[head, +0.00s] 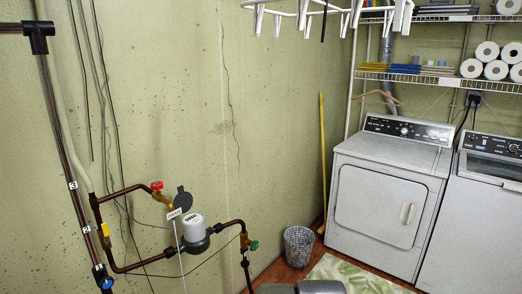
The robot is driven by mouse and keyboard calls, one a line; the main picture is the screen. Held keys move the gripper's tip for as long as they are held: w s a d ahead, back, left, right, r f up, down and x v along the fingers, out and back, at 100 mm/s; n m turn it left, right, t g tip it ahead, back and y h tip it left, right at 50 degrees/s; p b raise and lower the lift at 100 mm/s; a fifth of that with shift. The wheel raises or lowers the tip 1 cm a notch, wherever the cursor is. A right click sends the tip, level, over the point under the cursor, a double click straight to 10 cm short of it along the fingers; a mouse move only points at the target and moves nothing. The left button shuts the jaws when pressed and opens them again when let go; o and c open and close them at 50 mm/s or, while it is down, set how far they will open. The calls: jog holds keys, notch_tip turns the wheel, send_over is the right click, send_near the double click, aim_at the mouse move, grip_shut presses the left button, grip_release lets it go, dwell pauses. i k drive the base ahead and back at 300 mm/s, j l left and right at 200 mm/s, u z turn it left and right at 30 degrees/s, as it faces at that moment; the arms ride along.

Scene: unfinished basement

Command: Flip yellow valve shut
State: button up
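The yellow valve handle (105,230) shows small at the lower left in the head view. It sits on a short upright length of copper pipe and appears to lie roughly along that pipe. The pipe (122,191) bends right above it toward a red-handled valve (156,186) and a white-topped meter (193,225).
A blue handle (106,284) sits below, near the numbered pipe (73,186). A green-handled valve (254,245) is right of the meter. A wire basket (299,245), a dryer (388,195) and a washer (487,210) stand farther right. A white hanging rack (300,14) is overhead.

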aim_at(104, 227)
jog(key=u, duration=1.5)
